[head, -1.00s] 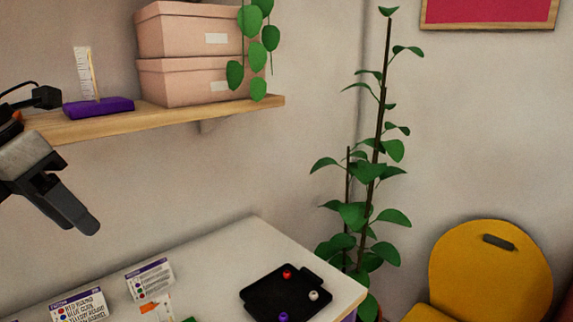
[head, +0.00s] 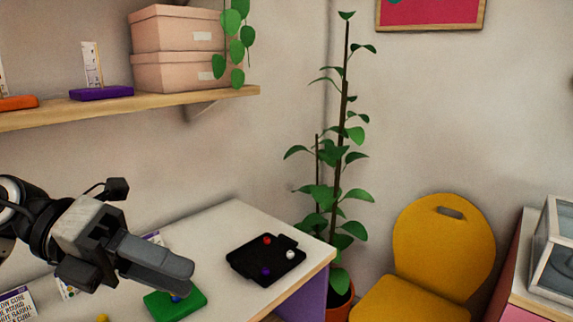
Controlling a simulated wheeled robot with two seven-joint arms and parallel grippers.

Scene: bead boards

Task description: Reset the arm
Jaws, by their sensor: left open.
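My left gripper (head: 185,277) comes in from the left, over the white table (head: 215,222) in the picture. It is open, and I see nothing held in it. Its fingers, seen side-on, overlap in the picture and hide part of the table and a card. Just below the fingertips in the picture is a green board (head: 188,306) with a blue bead. My right gripper is not in view.
A black tray (head: 245,268) with red, white and purple beads lies near the table's right edge. A wooden shelf (head: 165,103) with pink boxes (head: 175,72) is above. A plant (head: 340,165) and a yellow chair (head: 440,250) stand right of the table.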

